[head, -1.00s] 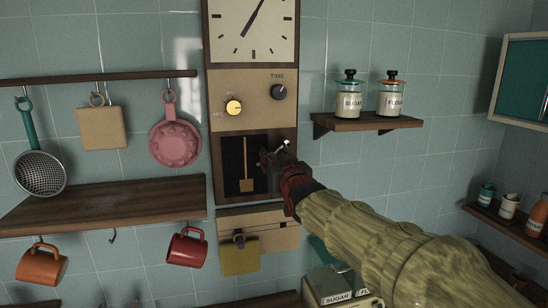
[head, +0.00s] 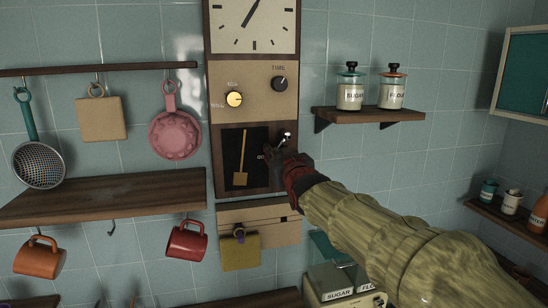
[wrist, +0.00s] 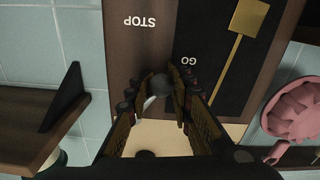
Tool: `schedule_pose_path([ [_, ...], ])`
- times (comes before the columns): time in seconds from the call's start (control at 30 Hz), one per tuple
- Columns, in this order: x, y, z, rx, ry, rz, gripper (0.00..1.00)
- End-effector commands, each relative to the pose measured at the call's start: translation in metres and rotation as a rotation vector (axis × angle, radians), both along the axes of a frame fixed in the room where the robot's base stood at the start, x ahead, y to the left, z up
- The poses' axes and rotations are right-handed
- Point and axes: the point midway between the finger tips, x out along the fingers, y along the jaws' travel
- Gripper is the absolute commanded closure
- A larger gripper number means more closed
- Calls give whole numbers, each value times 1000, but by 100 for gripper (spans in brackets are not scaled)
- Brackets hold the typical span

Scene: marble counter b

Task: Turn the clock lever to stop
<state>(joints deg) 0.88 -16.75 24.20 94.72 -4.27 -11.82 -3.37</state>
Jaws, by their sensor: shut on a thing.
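The tall wooden wall clock (head: 228,170) has a black window with a brass pendulum (head: 242,165), which also shows in the wrist view (wrist: 240,35). In the wrist view, the lever's dark round knob (wrist: 159,84) sits between my gripper's fingertips (wrist: 160,90), with the fingers shut on it. A light metal stem shows below the knob there. In the head view my gripper (head: 281,157) covers the lever area right of the pendulum window. The STOP label (wrist: 140,21) and GO label (wrist: 188,61) read upside down in the wrist view. The knob is nearer GO.
A shelf (head: 365,115) with sugar and flour jars is right of the clock. A pink pan (head: 174,136) hangs on its left. A wooden shelf (head: 110,196) with mugs below is lower left. A wooden ledge and a hanging yellow-green square (head: 240,252) are below the clock.

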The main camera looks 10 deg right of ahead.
Motion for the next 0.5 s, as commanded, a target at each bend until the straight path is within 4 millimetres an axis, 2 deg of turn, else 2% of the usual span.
schedule_pose_path([
  [0.03, -2, -3, 7, -34, -23, -2, 100],
  [0.5, -3, -20, 6, -444, -25, -3, 100],
])
